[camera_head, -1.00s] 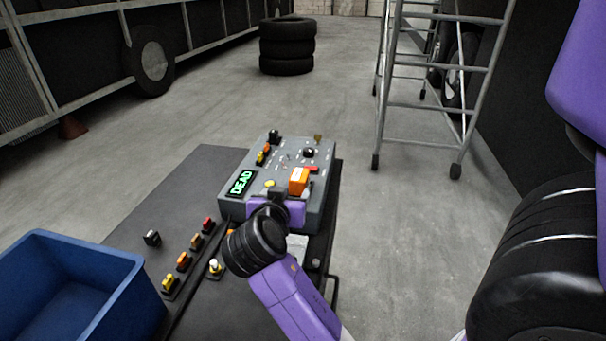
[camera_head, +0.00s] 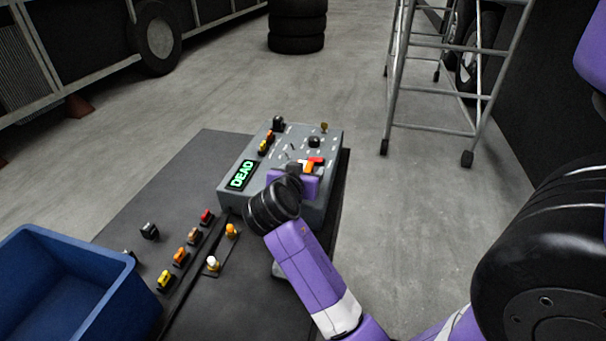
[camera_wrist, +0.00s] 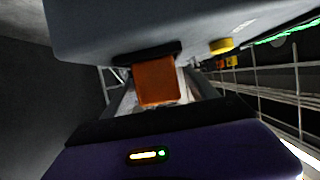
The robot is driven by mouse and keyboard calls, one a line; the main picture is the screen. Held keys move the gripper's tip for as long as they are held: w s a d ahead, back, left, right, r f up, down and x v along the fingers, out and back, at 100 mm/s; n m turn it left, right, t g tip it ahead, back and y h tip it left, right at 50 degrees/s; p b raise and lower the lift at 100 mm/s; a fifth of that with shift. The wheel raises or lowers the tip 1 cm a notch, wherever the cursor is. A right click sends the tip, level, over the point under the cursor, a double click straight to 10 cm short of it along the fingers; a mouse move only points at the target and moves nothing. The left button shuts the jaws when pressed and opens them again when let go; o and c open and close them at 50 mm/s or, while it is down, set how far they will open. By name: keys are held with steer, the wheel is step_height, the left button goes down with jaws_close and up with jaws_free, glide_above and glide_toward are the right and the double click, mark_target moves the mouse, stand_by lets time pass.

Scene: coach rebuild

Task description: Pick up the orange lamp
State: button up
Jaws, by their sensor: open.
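My gripper (camera_head: 298,172) is open at the front of the grey control box. In the wrist view its two fingers reach on either side of a square orange block (camera_wrist: 156,82). The block has a dark base and sits by the grey box face; I cannot tell if the fingers touch it. In the head view orange (camera_head: 308,168) shows just past my gripper, partly hidden. A small round orange lamp (camera_head: 231,230) stands on the dark bench, left of my wrist, beside a white-topped lamp (camera_head: 213,263). I cannot tell which orange piece the task names.
The grey control box (camera_head: 325,140) carries a green "DEAD" display (camera_head: 241,175), knobs and switches. Several coloured switches, including a red one (camera_head: 206,216), line the dark bench (camera_head: 190,175). A blue bin (camera_head: 60,255) stands left. A metal scaffold (camera_head: 437,90) and stacked tyres (camera_head: 297,25) stand behind.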

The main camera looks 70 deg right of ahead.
mark_target(305, 161)
steer(key=shift+x, duration=1.15)
jaws_close()
steer(key=shift+r, duration=0.1)
step_height(305, 161, up, 20)
steer(key=shift+p, duration=0.4)
